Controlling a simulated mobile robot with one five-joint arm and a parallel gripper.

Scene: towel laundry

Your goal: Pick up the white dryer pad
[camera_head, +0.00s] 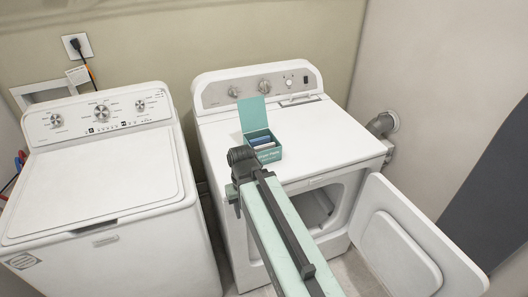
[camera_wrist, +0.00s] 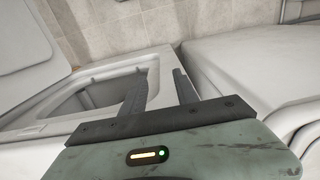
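A small teal box (camera_head: 268,156) with its lid raised stands on top of the dryer, near the front edge. Flat pads show inside it, a blue one (camera_head: 260,139) and a pale, whitish one (camera_head: 264,146) in front. They are too small to make out well. My gripper (camera_wrist: 160,76) shows in the wrist view with its two dark fingers apart and nothing between them. In the head view my arm reaches up to the dryer's front, and its end is just left of the box, not touching it as far as I can tell. The box is not visible in the wrist view.
The white dryer (camera_head: 330,140) has its front door (camera_head: 395,250) swung open to the right. A white washer (camera_head: 95,185) stands to the left, with a narrow gap between them. The dryer top around the box is clear. A vent pipe (camera_head: 381,124) is at the right wall.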

